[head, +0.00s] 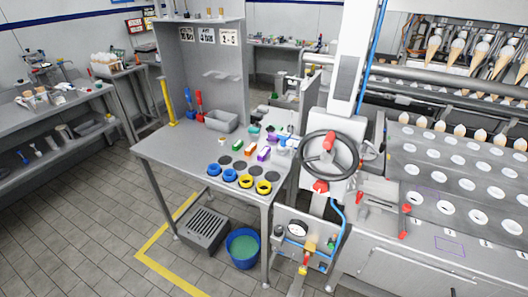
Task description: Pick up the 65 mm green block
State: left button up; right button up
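The blocks are small here, so I cannot read the green block's size. Neither of my grippers shows in the head view.
Blue rings (215,170) and yellow rings (264,187) line the table's front, with dark discs behind them. A grey bin (221,121) stands at the back. A machine with a handwheel (330,155) borders the right. A blue bucket (243,247) stands below.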

aim_at(239, 144)
jog(key=i+j+z, duration=0.15)
jog(key=j, duration=0.35)
jog(key=i+j+z, duration=0.15)
jog(key=j, duration=0.3)
jog(key=i+j+z, duration=0.15)
jog(key=j, duration=0.4)
jog(key=i+j+z, duration=0.15)
jog(key=j, duration=0.35)
jog(key=j+z, duration=0.15)
jog(key=j, duration=0.4)
